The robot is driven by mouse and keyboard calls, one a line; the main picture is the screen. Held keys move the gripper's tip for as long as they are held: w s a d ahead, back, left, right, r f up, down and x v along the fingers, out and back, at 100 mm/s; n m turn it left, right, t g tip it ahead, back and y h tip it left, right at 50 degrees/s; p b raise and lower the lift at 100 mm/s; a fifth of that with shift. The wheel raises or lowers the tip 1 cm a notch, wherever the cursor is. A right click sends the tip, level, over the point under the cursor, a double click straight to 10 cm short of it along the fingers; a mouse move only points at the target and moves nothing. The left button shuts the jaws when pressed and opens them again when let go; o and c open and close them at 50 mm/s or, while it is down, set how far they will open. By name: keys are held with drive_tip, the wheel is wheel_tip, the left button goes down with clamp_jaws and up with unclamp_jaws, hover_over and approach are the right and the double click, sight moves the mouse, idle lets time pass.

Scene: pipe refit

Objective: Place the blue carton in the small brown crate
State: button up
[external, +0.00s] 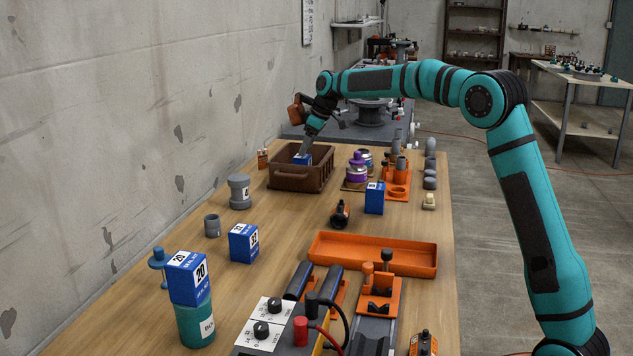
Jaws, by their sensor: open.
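The small brown crate (300,182) stands on the wooden bench near the wall. A blue carton (303,159) shows inside it, its lower part hidden by the crate wall. My gripper (306,150) points down into the crate at this carton and is open. I cannot tell whether its fingers touch the carton. Other blue cartons stand outside the crate: one marked 32 (243,243) on the bench, one (374,198) right of the crate, and one marked 20 (188,278) on top of a teal can.
The teal can (196,325) is at the front left. Grey pipe fittings (239,191) stand left of the crate. Purple-topped cans (356,172) and orange holders (397,190) are on its right. An orange tray (373,254) lies nearer the front.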

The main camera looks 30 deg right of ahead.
drive_tip(key=shift+v, duration=2.65)
drive_tip(key=s+d+r+m+t+h, duration=0.1)
drive_tip(key=s+d+r+m+t, duration=0.15)
drive_tip(key=s+r, duration=0.5)
drive_tip(key=s+d+r+m+t, duration=0.1)
drive_tip(key=s+d+r+t, duration=0.3)
drive_tip(key=s, duration=0.6)
drive_tip(key=s+d+r+m+h, duration=0.1)
drive_tip(key=s+d+r, duration=0.1)
drive_tip(key=s+r, duration=0.6)
drive_tip(key=s+d+f+m+t, duration=0.1)
drive_tip(key=s+t, duration=0.1)
drive_tip(key=s, duration=0.8)
drive_tip(key=s+d+f+m+t, duration=0.1)
drive_tip(key=s+m+t, duration=0.1)
drive_tip(key=s, duration=0.9)
drive_tip(key=s+d+f+m+t+h, duration=0.1)
drive_tip(key=s+d+t, duration=0.1)
drive_tip(key=s, duration=0.9)
drive_tip(key=shift+t, duration=0.85)
